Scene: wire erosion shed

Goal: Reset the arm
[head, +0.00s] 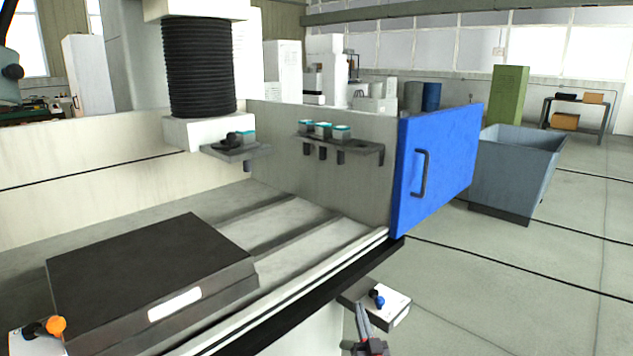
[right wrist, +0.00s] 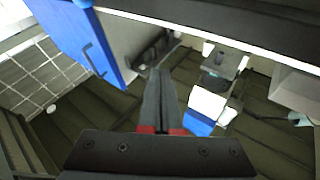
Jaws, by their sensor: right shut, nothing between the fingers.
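My right gripper (head: 364,324) shows at the bottom of the head view, its fingers pointing up. It is shut and empty. In the right wrist view its two fingers (right wrist: 158,98) lie together in the middle of the picture. In the head view it is just below a small white box with a blue knob (head: 377,298), in front of the machine's front rail. I cannot tell whether they touch. My left gripper is not in view.
A blue door (head: 440,165) with a dark handle stands at the machine's right end. A black slab (head: 150,270) lies on the machine bed. An orange-knobbed box (head: 38,338) is at lower left. A grey bin (head: 515,165) stands behind the door. Open floor (head: 500,290) lies right.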

